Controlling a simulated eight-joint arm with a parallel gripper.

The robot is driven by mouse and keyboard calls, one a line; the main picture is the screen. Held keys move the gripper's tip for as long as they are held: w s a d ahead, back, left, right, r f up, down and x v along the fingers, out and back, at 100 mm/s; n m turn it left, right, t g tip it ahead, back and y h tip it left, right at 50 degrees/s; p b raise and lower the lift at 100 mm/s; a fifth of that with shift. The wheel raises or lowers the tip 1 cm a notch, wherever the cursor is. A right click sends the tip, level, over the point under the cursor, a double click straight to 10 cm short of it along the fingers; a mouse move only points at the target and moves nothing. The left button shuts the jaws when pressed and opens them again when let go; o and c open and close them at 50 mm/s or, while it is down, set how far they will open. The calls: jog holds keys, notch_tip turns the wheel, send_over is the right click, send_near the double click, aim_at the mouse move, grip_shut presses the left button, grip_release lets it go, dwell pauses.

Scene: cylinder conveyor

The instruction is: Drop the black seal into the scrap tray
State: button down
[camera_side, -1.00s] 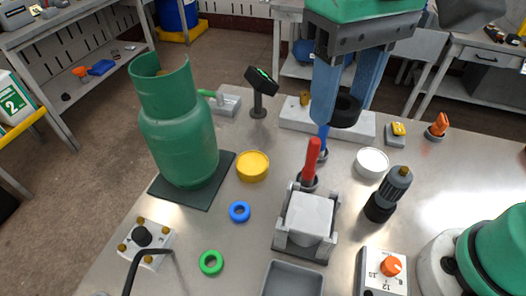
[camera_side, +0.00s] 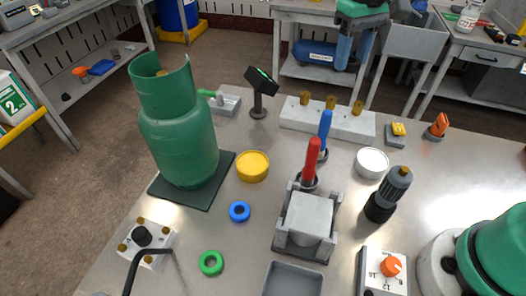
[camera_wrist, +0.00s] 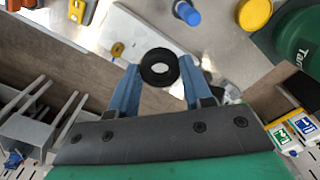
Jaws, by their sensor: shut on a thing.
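The black seal (camera_wrist: 148,70) is a thick ring held between the blue fingers of my gripper (camera_wrist: 160,66) in the wrist view. In the side view my gripper (camera_side: 355,48) is at the top, past the table's far edge in the picture, and I cannot make out the seal there. A grey open tray (camera_side: 294,284), likely the scrap tray, is at the front edge of the side view. It is partly cut off, and the part in view looks empty.
A white block with brass pegs (camera_side: 327,117) stands at the back. Nearer are red (camera_side: 312,158) and blue (camera_side: 325,130) upright handles, a grey clamp (camera_side: 307,222), and a tall green cylinder (camera_side: 178,135). Blue (camera_side: 232,211) and green (camera_side: 203,264) rings lie on the table.

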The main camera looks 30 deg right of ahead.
dwell(0.4)
jog(key=s+a+f, duration=0.1)
jog(key=s+a, duration=0.3)
jog(key=a, duration=0.2)
jog(key=s+a+f, duration=0.2)
jog(key=s+a, duration=0.2)
jog(key=a, duration=0.2)
jog(key=s+a+f, duration=0.2)
jog(key=s+a, duration=0.2)
jog(key=a, duration=0.2)
jog(key=shift+a+f, duration=0.2)
jog(key=shift+f, duration=0.05)
jog(key=s+a+f, duration=0.3)
jog(key=s, duration=0.6)
send_over(301, 292)
jog(key=shift+f, duration=2.95)
jog(key=shift+c, duration=1.4)
grip_release()
